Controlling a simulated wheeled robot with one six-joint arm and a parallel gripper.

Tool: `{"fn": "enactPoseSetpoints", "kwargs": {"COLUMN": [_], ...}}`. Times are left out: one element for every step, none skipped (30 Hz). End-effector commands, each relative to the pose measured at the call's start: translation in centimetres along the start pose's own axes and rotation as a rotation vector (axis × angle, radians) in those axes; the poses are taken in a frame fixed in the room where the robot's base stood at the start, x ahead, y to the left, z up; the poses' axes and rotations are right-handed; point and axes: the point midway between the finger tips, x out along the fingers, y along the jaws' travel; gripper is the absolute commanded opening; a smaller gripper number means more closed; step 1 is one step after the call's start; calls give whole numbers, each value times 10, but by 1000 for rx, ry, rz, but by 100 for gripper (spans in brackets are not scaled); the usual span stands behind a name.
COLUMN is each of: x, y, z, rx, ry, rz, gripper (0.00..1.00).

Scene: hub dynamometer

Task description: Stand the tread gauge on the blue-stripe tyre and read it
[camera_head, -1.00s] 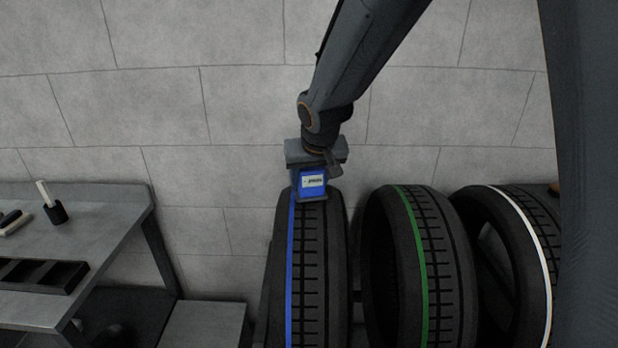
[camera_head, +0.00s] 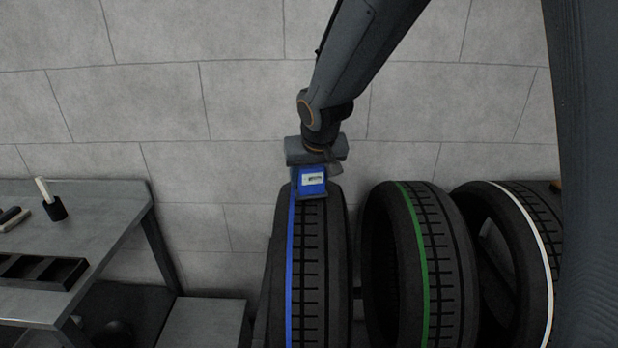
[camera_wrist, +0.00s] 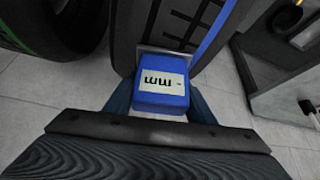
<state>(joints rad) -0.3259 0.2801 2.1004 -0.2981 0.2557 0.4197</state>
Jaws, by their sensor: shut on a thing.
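The blue tread gauge (camera_head: 312,182) has a pale display on its face. My gripper (camera_head: 314,168) is shut on it at the top of the blue-stripe tyre (camera_head: 310,260). In the wrist view the gauge (camera_wrist: 165,95) sits between the two fingers of my gripper (camera_wrist: 162,100), with its base at the tread of the blue-stripe tyre (camera_wrist: 180,25). The display shows marks ending in "mm", upside down there; its figures are too small to read. The gauge looks upright. Whether its base touches the tread I cannot tell for certain.
A green-stripe tyre (camera_head: 425,265) and a white-stripe tyre (camera_head: 520,250) stand to the right. A grey table (camera_head: 110,212) at the left holds a black cup (camera_head: 55,209) and a dark compartment tray (camera_head: 42,271). A low grey box (camera_head: 203,322) stands between table and tyres.

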Motion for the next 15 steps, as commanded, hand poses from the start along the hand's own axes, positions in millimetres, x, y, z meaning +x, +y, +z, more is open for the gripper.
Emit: {"fn": "enactPoseSetpoints", "kwargs": {"x": [1, 1, 1, 2, 2, 2, 3, 3, 3, 4, 4, 4, 4, 5, 5], "y": [0, 0, 0, 0, 0, 0, 0, 0, 0, 0, 0, 0, 0, 0, 0], "z": [0, 0, 0, 1, 1, 1, 1, 1, 2, 2, 2, 2, 2, 2, 3], "rx": [0, 0, 0, 0, 0, 0, 0, 0, 0, 0, 0, 0, 0, 0, 0], "ry": [1, 1, 1, 1, 1, 1, 1, 1, 1, 1, 1, 1, 1, 1, 1], "rz": [0, 0, 0, 0, 0, 0, 0, 0, 0, 0, 0, 0, 0, 0, 0], "gripper": [26, 26, 26, 26, 26, 26, 26, 26, 26, 26, 26, 26, 26, 26, 26]}}
